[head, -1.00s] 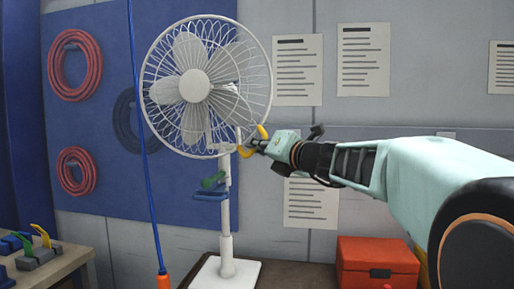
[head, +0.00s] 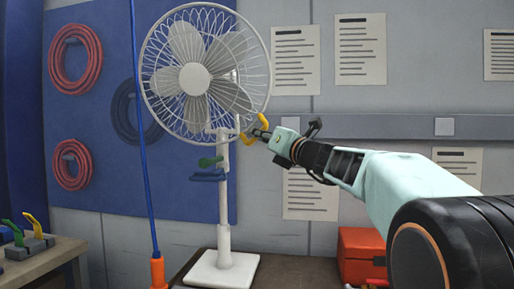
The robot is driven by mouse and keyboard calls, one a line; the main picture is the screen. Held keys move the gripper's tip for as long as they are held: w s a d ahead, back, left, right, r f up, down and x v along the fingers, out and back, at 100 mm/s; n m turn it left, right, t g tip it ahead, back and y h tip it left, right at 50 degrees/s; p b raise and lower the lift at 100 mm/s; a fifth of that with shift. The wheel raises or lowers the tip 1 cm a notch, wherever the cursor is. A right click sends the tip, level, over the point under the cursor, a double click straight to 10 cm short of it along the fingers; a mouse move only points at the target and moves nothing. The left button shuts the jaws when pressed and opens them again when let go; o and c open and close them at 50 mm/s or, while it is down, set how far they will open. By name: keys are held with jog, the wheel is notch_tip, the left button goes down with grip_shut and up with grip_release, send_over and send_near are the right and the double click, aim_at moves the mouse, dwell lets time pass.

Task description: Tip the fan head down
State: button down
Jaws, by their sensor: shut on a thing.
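The white fan stands upright on its pole and base (head: 222,270) in the head view. Its round wire-cage head (head: 205,75) faces me and leans slightly downward, with the hub (head: 195,79) a little below the cage's middle. My gripper (head: 252,129), with yellow fingers, is at the lower right of the head, near a thin white upright piece (head: 238,124) beside the pole top. It is shut on part of the fan head. The exact contact is small and hard to make out.
A blue cord (head: 142,130) hangs left of the fan, ending in an orange connector (head: 157,272). A red box (head: 360,255) is at the lower right. A bench (head: 45,260) is at left.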

jog(key=w+d+f+n+t+y+b, duration=0.1)
jog(key=w+f+n+y+b, duration=0.1)
jog(key=w+b, duration=0.3)
jog(key=shift+w+d+f+n+b, duration=0.15)
jog(key=shift+w+f+n+b, duration=0.25)
jog(key=shift+w+n, duration=0.3)
jog(key=shift+y, duration=0.3)
jog(key=c, duration=2)
grip_release()
jog(key=shift+o, duration=0.2)
jog(key=v, duration=1.2)
